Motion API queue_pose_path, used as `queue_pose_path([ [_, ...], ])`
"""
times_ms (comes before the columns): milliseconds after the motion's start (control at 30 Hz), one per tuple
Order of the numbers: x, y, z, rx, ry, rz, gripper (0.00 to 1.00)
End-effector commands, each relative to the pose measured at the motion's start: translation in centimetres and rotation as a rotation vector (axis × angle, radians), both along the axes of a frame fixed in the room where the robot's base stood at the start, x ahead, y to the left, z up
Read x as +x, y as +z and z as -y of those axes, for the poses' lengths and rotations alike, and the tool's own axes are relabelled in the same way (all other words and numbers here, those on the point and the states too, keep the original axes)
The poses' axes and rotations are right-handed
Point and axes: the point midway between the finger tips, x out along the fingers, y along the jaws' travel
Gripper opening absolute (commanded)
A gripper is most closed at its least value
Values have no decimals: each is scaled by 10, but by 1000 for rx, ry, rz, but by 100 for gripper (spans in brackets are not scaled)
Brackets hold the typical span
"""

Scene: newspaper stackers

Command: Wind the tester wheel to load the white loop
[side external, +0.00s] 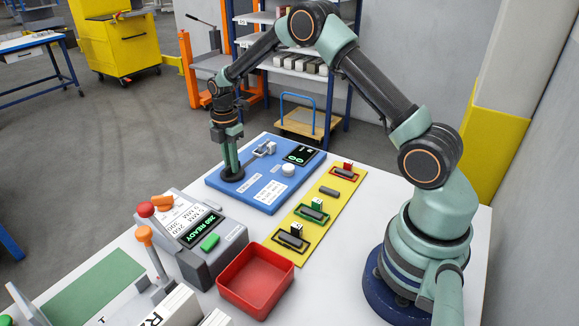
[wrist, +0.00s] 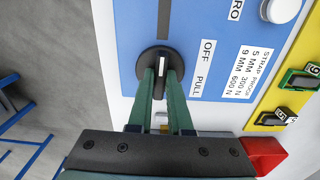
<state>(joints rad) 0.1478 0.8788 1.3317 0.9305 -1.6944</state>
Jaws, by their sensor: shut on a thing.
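The tester (side external: 257,190) is a blue panel on the white table, with a black display (side external: 300,155) that appears to read 0. Its black round wheel (wrist: 144,62) sits at the panel's near-left end, beside the words OFF and PULL. My gripper (side external: 231,170) points down at the wheel. In the wrist view its green fingers (wrist: 162,78) straddle the wheel's raised bar, which has a white mark, and are shut on it. Small grey clamp-like parts (side external: 265,148) stand on the panel near the display; I cannot make out a white loop there.
A yellow board (side external: 319,215) with several coloured slots lies right of the tester. A red bin (side external: 256,281) and a grey machine (side external: 205,235) reading "200 READY" stand in front. A white knob (side external: 287,170) rises from the panel.

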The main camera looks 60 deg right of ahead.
Motion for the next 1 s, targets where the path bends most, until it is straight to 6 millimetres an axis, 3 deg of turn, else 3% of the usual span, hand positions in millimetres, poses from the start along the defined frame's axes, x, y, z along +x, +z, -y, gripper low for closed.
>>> queue_pose_path([
  [367,0,1,0,0,-228,-2,0],
  [1000,0,1,-1,1,-835,-1,0],
])
